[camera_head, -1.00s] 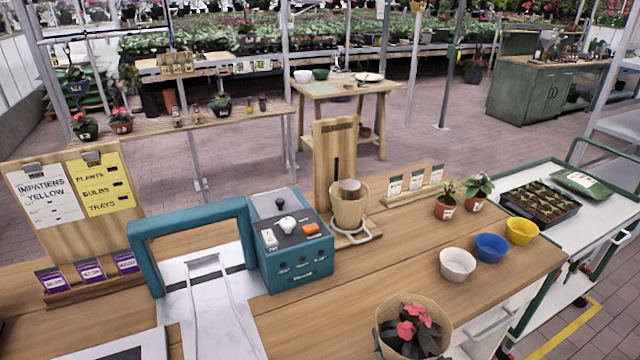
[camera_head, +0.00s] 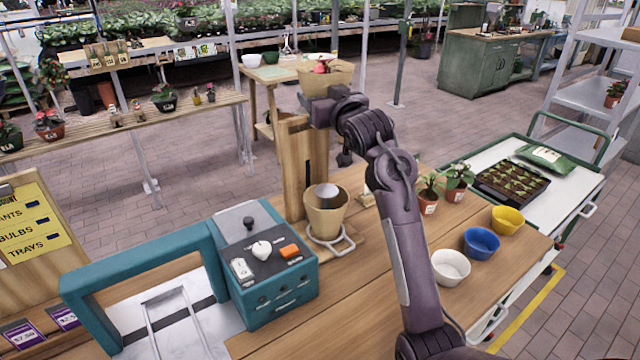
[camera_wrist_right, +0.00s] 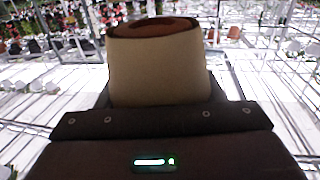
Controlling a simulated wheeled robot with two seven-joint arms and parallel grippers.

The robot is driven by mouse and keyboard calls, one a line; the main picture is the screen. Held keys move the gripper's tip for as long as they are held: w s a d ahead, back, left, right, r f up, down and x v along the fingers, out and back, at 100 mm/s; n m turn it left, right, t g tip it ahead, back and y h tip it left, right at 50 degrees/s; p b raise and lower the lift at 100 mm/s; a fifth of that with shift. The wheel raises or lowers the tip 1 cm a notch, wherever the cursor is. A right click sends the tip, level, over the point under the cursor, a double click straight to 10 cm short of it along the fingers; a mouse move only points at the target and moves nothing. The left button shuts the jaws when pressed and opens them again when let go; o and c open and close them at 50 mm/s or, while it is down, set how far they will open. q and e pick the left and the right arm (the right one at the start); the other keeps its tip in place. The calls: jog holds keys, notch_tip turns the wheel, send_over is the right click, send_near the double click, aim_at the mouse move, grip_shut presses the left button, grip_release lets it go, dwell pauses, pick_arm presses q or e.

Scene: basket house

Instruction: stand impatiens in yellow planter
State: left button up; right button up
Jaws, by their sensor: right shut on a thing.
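The impatiens, with a red bloom (camera_head: 321,67) just showing, stands in a tan pot or sleeve (camera_head: 328,77) held high above the back of the workbench. My right gripper (camera_head: 326,100) is shut on it from below or behind; the fingers are mostly hidden. In the right wrist view the tan sleeve (camera_wrist_right: 155,70) fills the middle, with a reddish-brown round part at its top. The yellow planter (camera_head: 508,221) sits upright at the bench's right end, well to the right of the held plant. My left gripper is out of view.
A blue pot (camera_head: 481,243) and a white pot (camera_head: 450,267) stand beside the yellow planter. Two small potted plants (camera_head: 456,182) are behind them. A teal machine (camera_head: 265,270) and a wooden stand with a tan pot (camera_head: 326,214) occupy the bench's left part.

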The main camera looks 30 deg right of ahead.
jog(key=shift+w+d+r, duration=0.2)
jog(key=shift+d+r, duration=0.1)
jog(key=shift+r, duration=0.7)
jog(key=shift+s+d+r, duration=0.1)
jog(key=shift+s+r, duration=0.05)
jog(key=shift+s, duration=0.05)
notch_tip(320, 180, down, 16)
jog(key=p, duration=0.4)
jog(key=shift+w, duration=0.1)
notch_tip(320, 180, down, 4)
jog(key=shift+r+p, duration=0.2)
jog(key=shift+p, duration=0.5)
jog(key=shift+f, duration=0.1)
jog(key=shift+f, duration=0.15)
jog(key=o, duration=1.2)
jog(key=shift+c, duration=0.2)
